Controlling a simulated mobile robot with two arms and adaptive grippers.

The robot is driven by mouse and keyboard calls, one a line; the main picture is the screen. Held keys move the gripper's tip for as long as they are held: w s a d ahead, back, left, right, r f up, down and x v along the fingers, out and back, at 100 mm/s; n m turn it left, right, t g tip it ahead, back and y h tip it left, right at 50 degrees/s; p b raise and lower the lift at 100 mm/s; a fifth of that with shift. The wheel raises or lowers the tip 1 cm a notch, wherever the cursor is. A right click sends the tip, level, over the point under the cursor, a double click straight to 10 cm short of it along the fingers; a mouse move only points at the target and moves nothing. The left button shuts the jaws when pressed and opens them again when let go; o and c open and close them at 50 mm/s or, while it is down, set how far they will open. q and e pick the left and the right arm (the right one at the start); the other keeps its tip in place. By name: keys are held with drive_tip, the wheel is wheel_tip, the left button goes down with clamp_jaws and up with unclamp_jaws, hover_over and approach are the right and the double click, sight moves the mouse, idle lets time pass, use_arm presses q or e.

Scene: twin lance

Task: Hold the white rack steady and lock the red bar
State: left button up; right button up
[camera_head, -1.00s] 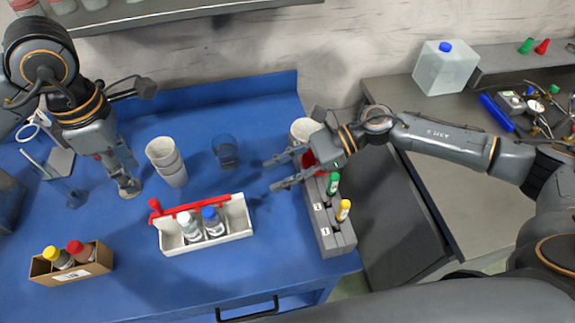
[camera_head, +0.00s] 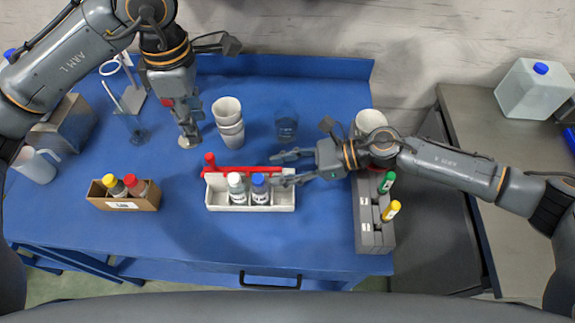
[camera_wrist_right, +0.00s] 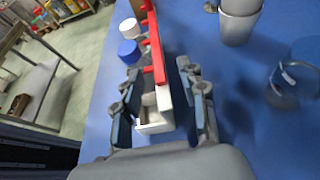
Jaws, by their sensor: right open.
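The white rack (camera_head: 222,207) stands on the blue table and holds a white-capped bottle (camera_head: 236,187) and a blue-capped bottle (camera_head: 260,187). The red bar (camera_head: 240,170) runs along the rack's far side, with a red knob (camera_head: 210,160) at its left end. My right gripper (camera_head: 276,168) is open at the rack's right end. In the right wrist view, the end of the rack (camera_wrist_right: 155,128) and the red bar (camera_wrist_right: 157,62) show between its spread fingers; contact is unclear. My left gripper (camera_head: 187,138) points down behind the rack's left end, apart from it; its finger opening is unclear.
A cardboard box (camera_head: 124,203) with two bottles is on the left. A grey holder (camera_head: 375,237) with green and yellow-capped items is on the right. The table in front is clear.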

clamp_jaws()
use_arm(q)
clamp_jaws()
drive_tip(key=w+a+f+m+h, duration=0.1)
drive_tip(key=a+h, duration=0.3)
drive_tip(key=a, duration=0.3)
drive_tip(key=w+a+f+m+g+h, duration=0.1)
drive_tip(key=w+a+h, duration=0.1)
drive_tip(key=a+h, duration=0.2)
drive_tip(key=shift+a+f+m+h, duration=0.3)
drive_tip(key=shift+a+f+m, duration=0.1)
drive_tip(key=shift+a, duration=1.5)
